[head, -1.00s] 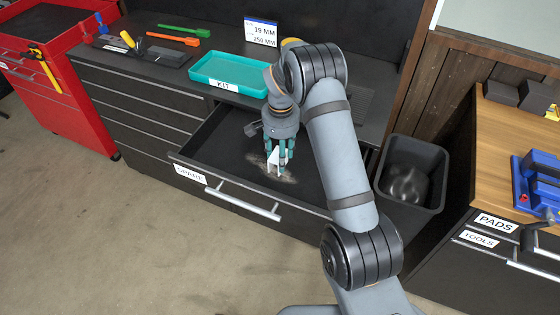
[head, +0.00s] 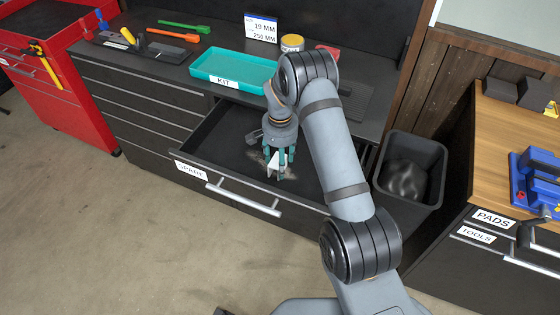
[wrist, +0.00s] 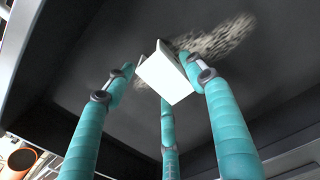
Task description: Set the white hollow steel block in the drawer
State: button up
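The white hollow steel block (head: 273,165) is inside the open drawer (head: 215,146) labelled SPARE, low over its dark floor. My gripper (head: 279,172) points down into the drawer with its teal fingers around the block. In the wrist view the block (wrist: 167,77) sits tilted between the fingertips of my gripper (wrist: 160,72), which close in on it from the sides and below. The right finger overlaps the block's edge; the left fingertip is at its left corner. Whether the block touches the drawer floor is hard to tell.
A pale speckled patch (wrist: 225,38) marks the drawer floor by the block. A teal KIT tray (head: 234,68) stands on the counter behind. A black bin (head: 411,172) is right of the drawer. The drawer's left part is mostly clear.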

jog(key=shift+o, duration=0.8)
jog(key=shift+r, duration=0.1)
jog(key=shift+r, duration=0.25)
notch_tip(320, 180, up, 12)
jog(key=b, duration=0.1)
jog(key=shift+f+b, duration=0.2)
jog(key=shift+b, duration=0.15)
dwell(0.4)
